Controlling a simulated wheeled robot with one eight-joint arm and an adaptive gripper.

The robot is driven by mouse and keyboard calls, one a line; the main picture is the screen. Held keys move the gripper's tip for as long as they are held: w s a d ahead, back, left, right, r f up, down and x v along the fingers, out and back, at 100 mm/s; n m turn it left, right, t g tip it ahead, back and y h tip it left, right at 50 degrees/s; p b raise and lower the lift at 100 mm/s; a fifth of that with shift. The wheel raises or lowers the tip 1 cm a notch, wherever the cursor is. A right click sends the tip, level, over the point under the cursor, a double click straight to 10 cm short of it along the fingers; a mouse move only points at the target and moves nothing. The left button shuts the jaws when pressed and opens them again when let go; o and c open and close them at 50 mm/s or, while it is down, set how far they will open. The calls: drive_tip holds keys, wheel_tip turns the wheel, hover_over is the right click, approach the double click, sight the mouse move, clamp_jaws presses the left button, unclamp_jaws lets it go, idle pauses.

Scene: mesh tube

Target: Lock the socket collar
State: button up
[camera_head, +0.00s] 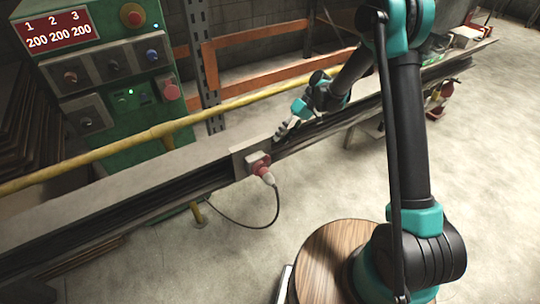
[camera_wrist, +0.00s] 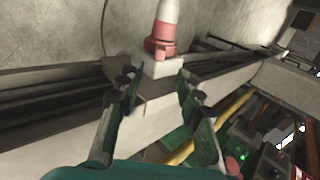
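A red and white plug (camera_wrist: 167,22) sits in a socket (camera_head: 257,162) on the side of a long grey beam. The red socket collar (camera_wrist: 160,47) shows around the plug's base in the wrist view, above the white socket box (camera_wrist: 160,67). In the head view a dark cable hangs from the plug (camera_head: 267,177). My gripper (camera_head: 283,130) is above and slightly right of the socket, at the beam's top edge. In the wrist view my gripper (camera_wrist: 158,82) is open, its two fingers apart with nothing held. The collar lies beyond the fingertips, apart from them. Its lock position cannot be told.
The grey beam (camera_head: 120,212) runs across the head view. A yellow pipe (camera_head: 95,165) runs behind it. A green control cabinet (camera_head: 105,75) with knobs and buttons stands at the left. Orange rails (camera_head: 265,42) are at the back. The floor in front is mostly clear.

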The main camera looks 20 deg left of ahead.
sight(269, 156)
drive_tip(key=x, duration=0.9)
drive_tip(key=shift+s+a+f, duration=0.1)
drive_tip(key=shift+s+f, duration=0.05)
clamp_jaws()
